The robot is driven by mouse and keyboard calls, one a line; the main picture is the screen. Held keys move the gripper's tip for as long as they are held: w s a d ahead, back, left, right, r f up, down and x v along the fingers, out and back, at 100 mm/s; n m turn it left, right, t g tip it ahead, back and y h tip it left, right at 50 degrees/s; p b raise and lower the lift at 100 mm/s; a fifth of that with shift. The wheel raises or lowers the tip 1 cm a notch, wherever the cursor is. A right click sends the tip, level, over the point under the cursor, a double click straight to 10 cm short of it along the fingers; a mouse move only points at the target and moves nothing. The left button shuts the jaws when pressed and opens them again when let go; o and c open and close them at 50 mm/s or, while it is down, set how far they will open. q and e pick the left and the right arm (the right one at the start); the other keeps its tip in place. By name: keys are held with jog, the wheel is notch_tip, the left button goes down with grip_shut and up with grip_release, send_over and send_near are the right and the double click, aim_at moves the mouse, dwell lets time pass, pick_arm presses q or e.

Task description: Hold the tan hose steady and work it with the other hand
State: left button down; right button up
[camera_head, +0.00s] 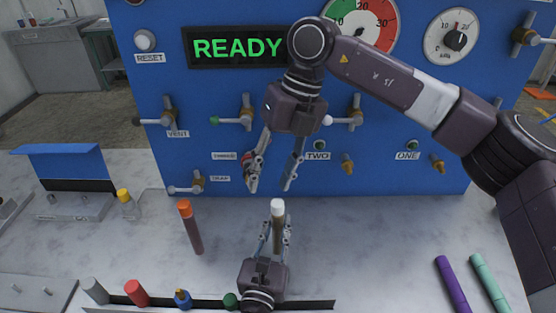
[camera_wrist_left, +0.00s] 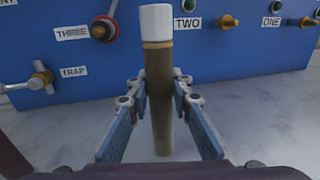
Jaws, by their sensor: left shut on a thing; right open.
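The tan hose (camera_head: 277,228) is brownish with a white end (camera_head: 277,206) on top and stands roughly upright at front centre. My left gripper (camera_head: 276,222) is shut on it below the white end. In the left wrist view the hose (camera_wrist_left: 160,90) stands upright between the fingers (camera_wrist_left: 158,108), with a gold band under the white end. My right gripper (camera_head: 270,187) is open and empty, pointing down just above the white end and apart from it.
A blue panel (camera_head: 400,175) with valves and a READY display (camera_head: 237,48) rises close behind. Coloured cylinders (camera_head: 136,292) line the front. Purple (camera_head: 453,283) and mint (camera_head: 489,280) tubes lie right. The counter between is clear.

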aim_at(278, 203)
jog(key=f+n+h, duration=0.1)
jog(key=f+n, duration=0.1)
jog(key=f, duration=0.1)
jog(key=w+d+f+n+t+h, duration=0.1)
jog(key=f+n, duration=0.1)
jog(key=f, duration=0.1)
jog(key=f+n+h, duration=0.1)
jog(key=f+n, duration=0.1)
jog(key=f, duration=0.1)
jog(key=shift+w+d+f, duration=0.15)
jog(key=shift+w+f, duration=0.05)
jog(key=shift+w, duration=0.05)
dwell(0.4)
jog(key=shift+c, duration=0.2)
grip_shut()
jog(key=shift+r, duration=0.7)
dwell(0.6)
jog(key=shift+r, duration=2.25)
